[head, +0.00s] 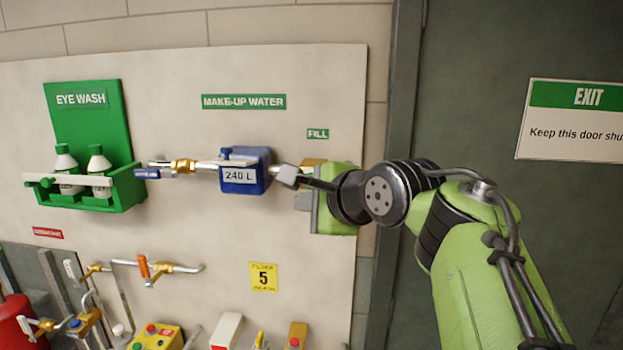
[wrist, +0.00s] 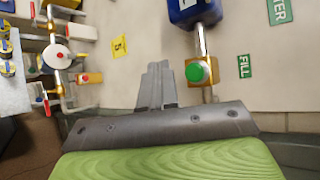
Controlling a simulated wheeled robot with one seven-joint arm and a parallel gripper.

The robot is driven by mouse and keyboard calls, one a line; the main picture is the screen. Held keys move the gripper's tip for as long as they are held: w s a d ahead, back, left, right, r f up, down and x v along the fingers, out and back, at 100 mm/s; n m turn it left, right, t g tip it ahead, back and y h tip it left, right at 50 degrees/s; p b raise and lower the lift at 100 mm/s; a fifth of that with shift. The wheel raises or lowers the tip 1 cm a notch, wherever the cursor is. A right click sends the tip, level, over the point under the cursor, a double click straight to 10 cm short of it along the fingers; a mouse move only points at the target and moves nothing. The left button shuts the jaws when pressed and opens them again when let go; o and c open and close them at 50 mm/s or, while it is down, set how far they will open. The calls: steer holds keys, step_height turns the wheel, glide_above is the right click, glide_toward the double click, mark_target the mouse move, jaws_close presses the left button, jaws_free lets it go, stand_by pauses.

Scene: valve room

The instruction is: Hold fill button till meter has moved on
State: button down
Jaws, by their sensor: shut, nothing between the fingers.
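The blue meter (head: 240,172) is on the wall pipe under the MAKE-UP WATER sign, and its display looks like 240 L. Part of it shows at the top of the wrist view (wrist: 195,10). The fill button (wrist: 194,72) is green, on a yellow-orange box. In the head view my arm hides the button, and only the top of the box (head: 312,162) shows below the FILL label (head: 318,134). My gripper (wrist: 157,68) is shut and empty. In the wrist view its tips are left of the button; I see no contact, but depth is hard to tell.
An eye-wash station (head: 90,150) with bottles hangs at left. Lower pipes with an orange-handled valve (head: 145,268) and a yellow button box (head: 157,337) sit below. A yellow sign marked 5 (head: 263,277) is on the panel. A dark exit door (head: 470,80) stands at right.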

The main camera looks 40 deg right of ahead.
steer(key=w+d+p, duration=0.3)
steer(key=d+p, duration=0.1)
steer(key=shift+w+d+p, duration=0.3)
steer(key=shift+w, duration=0.1)
steer(key=shift+w+d+r+p, duration=0.1)
steer(key=shift+d+p, duration=0.05)
steer(key=shift+p, duration=0.3)
stand_by(1.4)
steer(key=shift+w+d, duration=0.15)
steer(key=shift+d, duration=0.05)
